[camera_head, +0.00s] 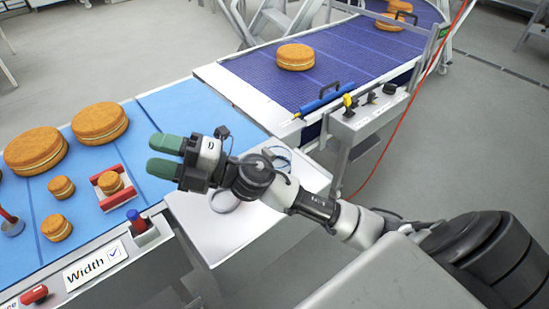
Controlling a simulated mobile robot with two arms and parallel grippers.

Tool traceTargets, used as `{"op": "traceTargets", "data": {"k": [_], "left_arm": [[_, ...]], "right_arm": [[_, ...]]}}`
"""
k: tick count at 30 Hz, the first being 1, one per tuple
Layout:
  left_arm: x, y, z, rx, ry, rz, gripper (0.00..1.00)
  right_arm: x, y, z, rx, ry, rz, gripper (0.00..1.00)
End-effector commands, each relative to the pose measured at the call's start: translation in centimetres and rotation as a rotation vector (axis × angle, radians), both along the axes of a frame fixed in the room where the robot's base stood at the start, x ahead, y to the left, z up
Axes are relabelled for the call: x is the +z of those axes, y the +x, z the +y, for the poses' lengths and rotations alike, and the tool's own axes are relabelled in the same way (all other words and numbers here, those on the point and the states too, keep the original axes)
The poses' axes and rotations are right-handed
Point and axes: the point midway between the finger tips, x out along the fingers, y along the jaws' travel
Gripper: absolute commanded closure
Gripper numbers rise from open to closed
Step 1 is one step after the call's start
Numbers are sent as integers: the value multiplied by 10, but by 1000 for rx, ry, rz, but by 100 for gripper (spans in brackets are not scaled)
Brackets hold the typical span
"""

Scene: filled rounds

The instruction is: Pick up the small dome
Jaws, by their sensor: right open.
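My right gripper (160,156) is open and empty. Its two green fingers point left, above the blue belt's right part. A glassy grey ring-shaped item (225,200) sits on a white side shelf (215,238), partly hidden behind my right arm. A second glassy round item (278,156) sits on the same shelf, beyond my arm. Either may be a dome, but I cannot tell for sure which is the small dome. Both are apart from the fingertips, to their right. My left gripper is not in view.
Filled rounds lie on the near blue belt (185,108), among them two large ones (35,150) and small ones (57,228). One small round (110,183) lies between red bars (106,172). A dark blue conveyor (350,60) at the back carries more rounds.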

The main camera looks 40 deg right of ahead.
Motion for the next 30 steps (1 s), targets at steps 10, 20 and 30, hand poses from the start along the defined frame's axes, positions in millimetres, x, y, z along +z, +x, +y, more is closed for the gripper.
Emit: {"op": "traceTargets", "data": {"k": [10,20,30], "left_arm": [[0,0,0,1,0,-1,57],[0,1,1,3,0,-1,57],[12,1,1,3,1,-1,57]], "right_arm": [[-71,24,-56,502,-1175,-156,53],[-53,45,-225,525,-1878,314,53],[-81,42,-248,523,-1949,411,53]]}}
